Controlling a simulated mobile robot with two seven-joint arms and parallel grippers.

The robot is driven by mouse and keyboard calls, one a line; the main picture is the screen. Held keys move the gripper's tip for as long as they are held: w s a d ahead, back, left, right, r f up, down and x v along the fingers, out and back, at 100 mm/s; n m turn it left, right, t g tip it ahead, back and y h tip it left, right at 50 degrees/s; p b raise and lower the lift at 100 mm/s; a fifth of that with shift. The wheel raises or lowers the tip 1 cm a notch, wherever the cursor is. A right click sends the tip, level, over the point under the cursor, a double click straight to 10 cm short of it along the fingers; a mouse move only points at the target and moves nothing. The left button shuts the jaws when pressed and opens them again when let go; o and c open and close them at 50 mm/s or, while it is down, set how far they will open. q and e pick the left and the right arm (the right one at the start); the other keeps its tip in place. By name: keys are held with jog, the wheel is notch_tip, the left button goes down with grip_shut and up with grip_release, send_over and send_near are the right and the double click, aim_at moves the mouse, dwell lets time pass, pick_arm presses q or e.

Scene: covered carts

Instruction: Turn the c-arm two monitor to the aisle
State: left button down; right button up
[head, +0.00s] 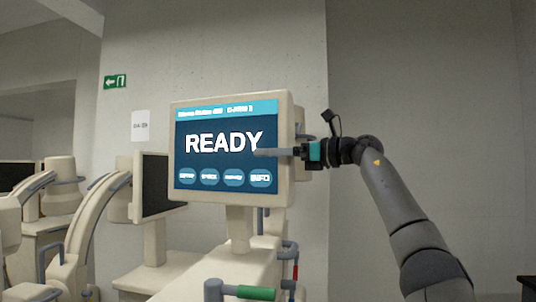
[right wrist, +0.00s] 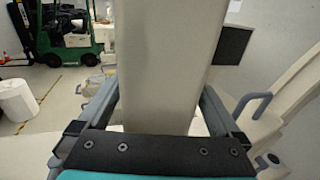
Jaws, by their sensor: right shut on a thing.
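A cream-framed monitor (head: 226,182) stands on a short post in the middle of the head view. Its lit blue screen reads READY and faces me, turned slightly. The small header text is too blurred to read surely. My right gripper (head: 285,153) is shut on the monitor's right side edge, with one finger lying across the front of the screen. In the right wrist view the cream edge of the monitor (right wrist: 165,60) fills the space between both fingers of the gripper (right wrist: 165,105). My left gripper is not in view.
A second monitor with a dark screen (head: 156,184) stands close behind on the left, beside curved cream C-arms (head: 90,222). A green-gripped handle (head: 255,293) is below. A green forklift (right wrist: 70,40) shows in the right wrist view. The wall right of my arm is bare.

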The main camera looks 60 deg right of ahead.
jog(key=shift+o, duration=0.5)
jog(key=shift+s+d+r, duration=0.15)
jog(key=shift+s+d, duration=0.3)
jog(key=shift+d, duration=0.15)
jog(key=s+d+b, duration=0.2)
jog(key=s+d, duration=0.2)
jog(key=s, duration=1.2)
jog(key=shift+s+f, duration=0.2)
jog(key=shift+b, duration=0.3)
